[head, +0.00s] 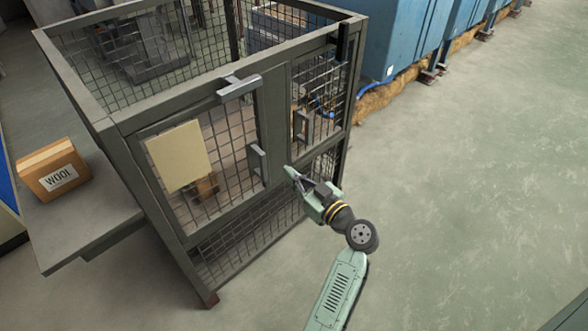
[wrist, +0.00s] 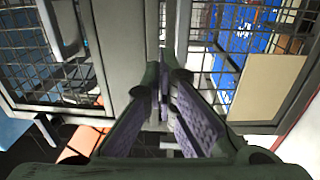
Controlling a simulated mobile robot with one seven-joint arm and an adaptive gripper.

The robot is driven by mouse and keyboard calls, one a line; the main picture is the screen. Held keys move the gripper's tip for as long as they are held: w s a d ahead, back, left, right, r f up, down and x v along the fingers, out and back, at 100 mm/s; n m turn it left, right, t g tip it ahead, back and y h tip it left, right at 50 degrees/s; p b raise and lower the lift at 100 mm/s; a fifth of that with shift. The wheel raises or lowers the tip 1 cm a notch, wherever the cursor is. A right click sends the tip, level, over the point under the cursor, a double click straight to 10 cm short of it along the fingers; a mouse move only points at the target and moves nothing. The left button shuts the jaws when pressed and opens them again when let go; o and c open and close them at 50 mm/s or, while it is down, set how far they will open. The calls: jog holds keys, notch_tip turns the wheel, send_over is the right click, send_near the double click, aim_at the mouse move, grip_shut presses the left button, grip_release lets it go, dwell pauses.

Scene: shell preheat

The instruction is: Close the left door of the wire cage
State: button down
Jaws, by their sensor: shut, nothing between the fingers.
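The wire cage (head: 186,246) has a grey frame and two mesh doors on its front face. The left door (head: 226,137) carries a pale square panel (head: 178,156) and an upright handle (head: 257,160); it looks about flush with the frame, but I cannot tell whether it is fully closed. The panel also shows in the wrist view (wrist: 280,88), on the right. My gripper (head: 291,173) is shut and empty, in front of the cage, right of the left door's handle. In the wrist view, my fingertips (wrist: 165,76) point at the grey strip between the mesh areas; contact is unclear.
The right door (head: 319,102) has its own handle (head: 301,125). A grey latch piece (head: 238,88) sits on the top front rail. A box marked WOOL (head: 53,170) rests on a side shelf (head: 85,222) at left. The floor right of the cage is clear.

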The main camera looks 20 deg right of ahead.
aim_at(262, 148)
jog(key=p+x, duration=0.3)
jog(key=x, duration=0.7)
jog(key=shift+d+r, duration=0.1)
jog(key=shift+w+p, duration=0.35)
jog(key=shift+w, duration=0.1)
jog(key=shift+w, duration=0.1)
jog(key=b+x, duration=0.3)
jog(key=shift+f, duration=0.25)
jog(key=shift+r, duration=0.2)
jog(key=shift+a, duration=0.2)
